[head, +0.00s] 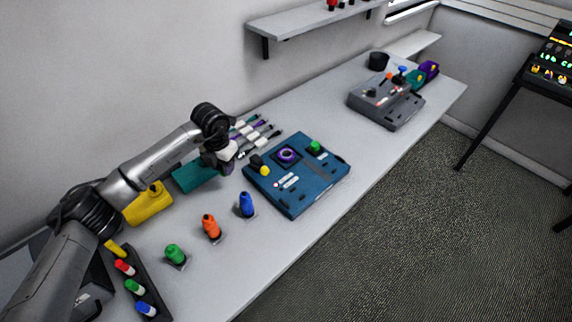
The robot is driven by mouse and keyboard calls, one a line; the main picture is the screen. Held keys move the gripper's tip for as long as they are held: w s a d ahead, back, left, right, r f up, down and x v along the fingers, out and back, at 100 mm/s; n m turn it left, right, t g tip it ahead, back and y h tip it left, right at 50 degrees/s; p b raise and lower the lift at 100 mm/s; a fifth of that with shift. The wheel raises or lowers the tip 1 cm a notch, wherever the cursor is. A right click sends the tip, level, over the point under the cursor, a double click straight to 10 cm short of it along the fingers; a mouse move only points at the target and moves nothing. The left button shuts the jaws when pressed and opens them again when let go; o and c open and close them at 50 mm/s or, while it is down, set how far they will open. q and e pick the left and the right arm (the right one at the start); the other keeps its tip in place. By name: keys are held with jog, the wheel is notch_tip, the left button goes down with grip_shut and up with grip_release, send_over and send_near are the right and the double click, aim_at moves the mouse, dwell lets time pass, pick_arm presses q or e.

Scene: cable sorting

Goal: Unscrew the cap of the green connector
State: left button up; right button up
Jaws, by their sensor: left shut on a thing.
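A green connector (175,254) stands upright on a small base on the table, front left. Another green, knob-like piece (315,147) sits at the back right of the blue panel box (318,181); I cannot tell whether it is a connector cap. My left gripper (225,166) is over the table between the teal box (194,177) and the blue panel box, away from both green pieces. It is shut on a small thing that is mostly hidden. My right gripper is not in view.
Orange (211,227) and blue (247,204) connectors stand beside the green one. A dark rack (150,283) holds several coloured pieces at front left. A yellow box (148,203) and cables (258,134) lie along the wall. A grey panel box (386,104) is farther back.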

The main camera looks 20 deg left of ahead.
aim_at(231, 192)
pick_arm(q)
jog(key=shift+w+f, duration=0.1)
jog(key=shift+f, duration=0.05)
notch_tip(231, 192, down, 10)
jog(key=shift+r+b, duration=0.1)
jog(key=shift+b, duration=0.6)
jog(key=o, duration=1)
notch_tip(231, 192, up, 12)
jog(key=shift+r+p, duration=0.1)
jog(key=shift+p, duration=0.75)
